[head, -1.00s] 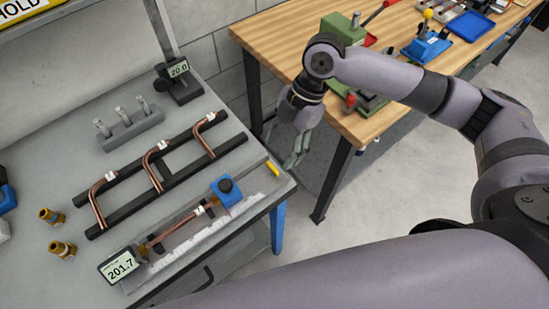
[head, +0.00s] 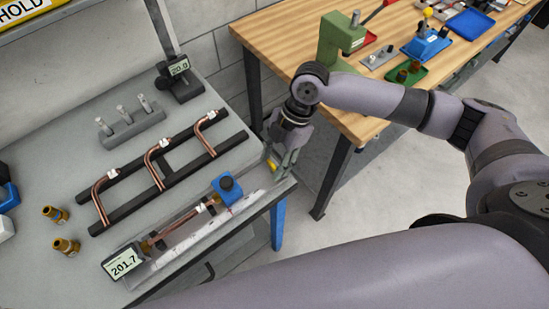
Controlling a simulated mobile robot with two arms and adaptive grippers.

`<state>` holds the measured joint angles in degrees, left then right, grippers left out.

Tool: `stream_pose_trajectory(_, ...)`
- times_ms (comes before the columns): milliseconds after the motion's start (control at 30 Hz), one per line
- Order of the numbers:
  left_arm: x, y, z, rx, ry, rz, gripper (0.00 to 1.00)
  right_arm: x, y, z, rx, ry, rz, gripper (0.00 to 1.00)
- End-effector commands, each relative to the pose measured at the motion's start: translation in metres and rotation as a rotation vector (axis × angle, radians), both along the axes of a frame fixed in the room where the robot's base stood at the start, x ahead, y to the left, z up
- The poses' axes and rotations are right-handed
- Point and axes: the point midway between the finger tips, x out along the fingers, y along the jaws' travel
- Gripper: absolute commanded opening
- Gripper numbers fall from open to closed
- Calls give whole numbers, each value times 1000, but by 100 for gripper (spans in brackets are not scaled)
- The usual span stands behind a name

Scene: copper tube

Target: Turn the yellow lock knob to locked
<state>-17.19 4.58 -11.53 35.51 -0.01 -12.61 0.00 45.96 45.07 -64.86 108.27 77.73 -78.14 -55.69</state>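The yellow lock knob (head: 271,165) is a small yellow piece at the right end of the measuring fixture (head: 170,246), near the bench's right corner. My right gripper (head: 284,165) points down right beside it and partly covers it from the right. Whether the fingers touch the knob or are closed around it cannot be told. A blue block with a dark round knob (head: 226,188) sits on the fixture, left of the yellow knob. A copper tube (head: 178,226) lies in the fixture. My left gripper is out of view.
A black rack with several bent copper tubes (head: 158,170) lies behind the fixture. A display reading 201.7 (head: 123,261) stands at the fixture's left end. A wooden table (head: 285,40) with tools is beyond the gap.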

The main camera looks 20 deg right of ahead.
Motion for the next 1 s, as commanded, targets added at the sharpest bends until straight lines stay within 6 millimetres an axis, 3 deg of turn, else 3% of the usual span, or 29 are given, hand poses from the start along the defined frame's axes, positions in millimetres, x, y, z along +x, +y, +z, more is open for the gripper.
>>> stream_pose_trajectory(433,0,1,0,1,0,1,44,0,0,0,0,0,0,9)
stream_pose_trajectory(767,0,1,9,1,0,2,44,-1,0,3,0,2,-47,9)
stream_pose_trajectory(1000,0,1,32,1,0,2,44,-3,0,6,1,3,-193,9)
